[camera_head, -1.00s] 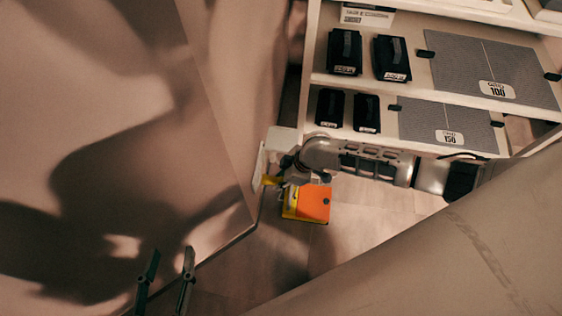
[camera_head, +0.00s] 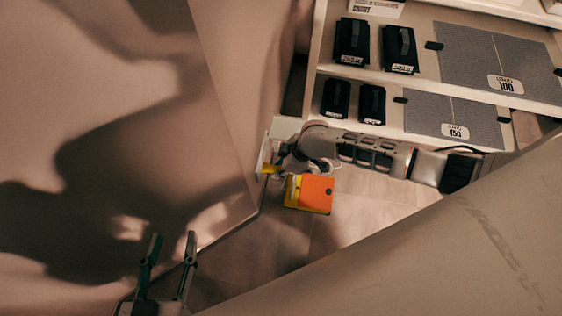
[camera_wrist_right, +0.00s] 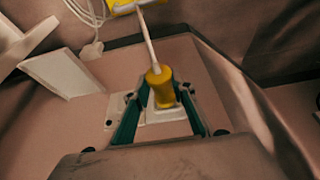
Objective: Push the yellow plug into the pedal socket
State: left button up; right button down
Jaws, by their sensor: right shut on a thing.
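In the right wrist view, the yellow plug (camera_wrist_right: 160,90) is between the green fingers of my right gripper (camera_wrist_right: 158,98), which is shut on it. A pale cable runs up from the plug. A white socket plate (camera_wrist_right: 181,114) is right behind the plug; I cannot tell whether the plug touches it or is in it. In the head view, the plug (camera_head: 269,169) shows as a small yellow piece by the white wall plate (camera_head: 264,152), with my right gripper (camera_head: 276,168) beside it. My left gripper (camera_head: 171,238) is open and empty at the lower left.
An orange and yellow pedal box (camera_head: 314,194) is below my right gripper. A shelf unit (camera_head: 400,75) with black cases and grey panels stands at the upper right. A white cable (camera_wrist_right: 88,15) hangs at the upper left in the wrist view. The floor beside the pedal is clear.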

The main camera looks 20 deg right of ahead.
jog(key=shift+a, duration=0.15)
jog(key=c, duration=1.6)
grip_release()
jog(key=shift+r, duration=0.1)
jog(key=v, duration=1.1)
jog(key=shift+r, duration=0.4)
